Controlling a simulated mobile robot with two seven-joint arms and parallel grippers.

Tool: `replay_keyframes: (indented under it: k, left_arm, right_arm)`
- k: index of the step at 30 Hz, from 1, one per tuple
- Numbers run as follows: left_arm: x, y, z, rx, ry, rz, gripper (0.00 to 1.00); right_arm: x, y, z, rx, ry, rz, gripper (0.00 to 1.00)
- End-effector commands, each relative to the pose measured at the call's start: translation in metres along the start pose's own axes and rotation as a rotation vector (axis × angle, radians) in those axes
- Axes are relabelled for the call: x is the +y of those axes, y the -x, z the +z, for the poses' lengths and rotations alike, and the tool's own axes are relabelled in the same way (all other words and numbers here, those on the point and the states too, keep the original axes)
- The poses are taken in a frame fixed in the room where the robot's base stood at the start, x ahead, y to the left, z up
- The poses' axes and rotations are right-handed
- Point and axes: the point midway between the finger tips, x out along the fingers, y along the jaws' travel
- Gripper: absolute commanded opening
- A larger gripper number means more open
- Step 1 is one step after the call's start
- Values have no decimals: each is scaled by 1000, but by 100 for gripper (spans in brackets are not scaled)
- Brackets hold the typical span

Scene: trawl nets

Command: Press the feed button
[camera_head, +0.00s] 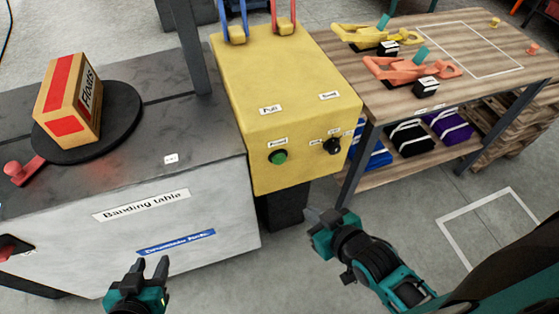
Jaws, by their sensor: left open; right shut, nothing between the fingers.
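A yellow control box (285,95) stands in the middle of the view. On its front face is a round green button (278,157) with a small white label above it, which looks like "Feed" but is blurred. A black knob (332,146) sits to its right on the same face. My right gripper (318,217) is shut and empty, below and to the right of the green button and apart from it. My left gripper (152,265) is open and empty, in front of the banding table (120,250) at the lower left.
A "Floats" box (69,101) stands on a black round plate (115,125) on the grey table, beside a red knob (14,169). A wooden bench (450,45) at the right holds yellow and orange tools, with folded bundles on its lower shelf. A grey post rises behind the table.

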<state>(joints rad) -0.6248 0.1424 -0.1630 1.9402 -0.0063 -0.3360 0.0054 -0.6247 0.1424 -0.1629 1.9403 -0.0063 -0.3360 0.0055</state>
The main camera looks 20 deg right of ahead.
Motion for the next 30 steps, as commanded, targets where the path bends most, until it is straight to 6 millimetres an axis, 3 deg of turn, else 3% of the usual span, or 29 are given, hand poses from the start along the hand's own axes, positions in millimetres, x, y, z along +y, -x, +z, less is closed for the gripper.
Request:
replay_keyframes:
  k: [26, 30]
  left_arm:
    - [0, 0, 0, 0, 0, 0, 43]
    - [0, -4, 6, -1, 0, 0, 43]
  right_arm:
    - [0, 0, 2, -3, 2, -1, 0]
    - [-2, -9, -2, 42, 65, -20, 0]
